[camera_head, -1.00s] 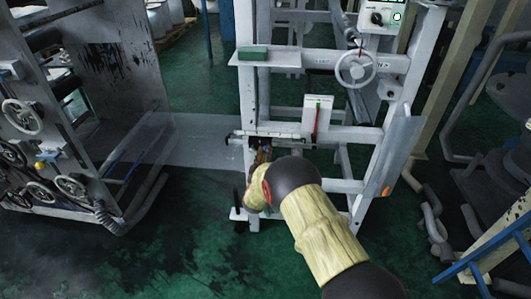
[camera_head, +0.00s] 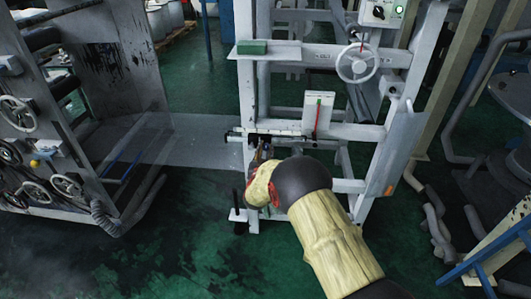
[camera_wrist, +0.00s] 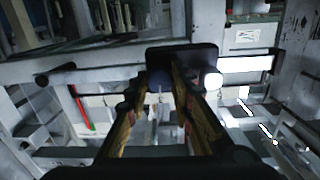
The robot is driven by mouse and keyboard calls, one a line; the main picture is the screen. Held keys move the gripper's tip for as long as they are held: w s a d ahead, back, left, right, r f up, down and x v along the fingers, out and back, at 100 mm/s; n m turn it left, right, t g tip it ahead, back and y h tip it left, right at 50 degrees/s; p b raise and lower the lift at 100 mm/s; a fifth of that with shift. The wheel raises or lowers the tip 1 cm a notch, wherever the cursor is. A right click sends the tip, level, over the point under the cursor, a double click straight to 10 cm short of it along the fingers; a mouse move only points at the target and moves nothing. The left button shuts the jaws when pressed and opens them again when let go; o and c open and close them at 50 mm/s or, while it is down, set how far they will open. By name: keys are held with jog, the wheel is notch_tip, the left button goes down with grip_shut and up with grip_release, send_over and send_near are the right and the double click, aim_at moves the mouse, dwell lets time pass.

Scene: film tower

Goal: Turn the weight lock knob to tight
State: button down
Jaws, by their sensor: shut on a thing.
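My gripper (camera_head: 259,157) is at the left end of the frame's middle bar (camera_head: 365,133), just in front of a small dark block (camera_head: 262,139) there. The wrist view shows the two fingers (camera_wrist: 168,77) converging at the dark block (camera_wrist: 182,54). They are shut on a small dark round knob (camera_wrist: 158,77) at the block's near face. The knob is mostly hidden by the fingers in the wrist view and cannot be made out in the head view. Any tight marking is not readable.
A white panel with a red strip (camera_head: 318,113) stands on the bar to the right. Above are a handwheel (camera_head: 357,63), a control box (camera_head: 382,14) and a green block (camera_head: 252,47) on a shelf. A machine with several handwheels (camera_head: 18,113) stands at left.

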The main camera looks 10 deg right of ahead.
jog(key=m+b, duration=0.1)
jog(key=m, duration=0.2)
jog(key=shift+m, duration=0.3)
jog(key=shift+d+m+y, duration=0.1)
jog(key=shift+m+y, duration=0.2)
jog(key=shift+m, duration=1.9)
jog(key=c, duration=1.5)
grip_release()
jog(key=shift+c, duration=0.2)
jog(key=v, duration=1.2)
